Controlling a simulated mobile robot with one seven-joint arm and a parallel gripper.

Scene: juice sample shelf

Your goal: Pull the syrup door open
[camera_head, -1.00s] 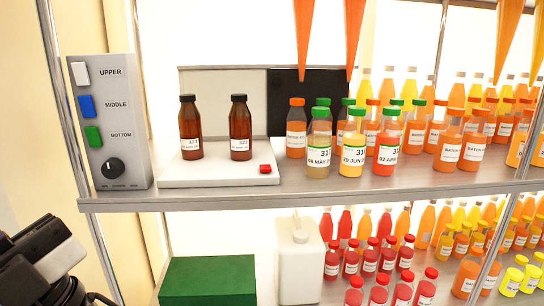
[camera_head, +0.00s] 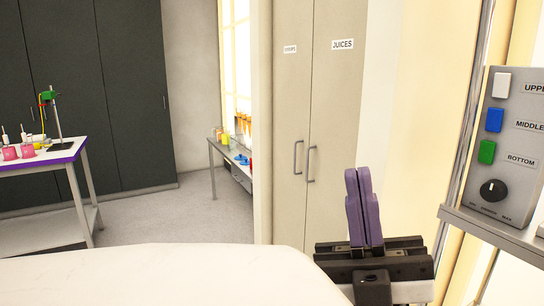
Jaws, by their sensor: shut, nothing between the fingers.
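A tall beige cabinet with two doors stands in the middle of the head view. The left door (camera_head: 283,100) bears a small label that seems to read SYRUPS, though it is hard to read. The right door (camera_head: 335,100) is labelled JUICES. Both doors look closed. The left door's vertical bar handle (camera_head: 296,157) and the right door's handle (camera_head: 310,164) sit close together at the middle seam. My gripper (camera_head: 358,172), with purple fingers, is shut and empty, pointing up. It appears right of the handles, nearer to me and apart from them.
A shelf with a control panel (camera_head: 495,150) is close on the right. A white surface (camera_head: 150,275) fills the lower front. A purple-edged table (camera_head: 45,160) with lab items stands left, before dark cabinets (camera_head: 110,90). A metal bench (camera_head: 228,160) stands behind. Grey floor (camera_head: 185,215) is open between.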

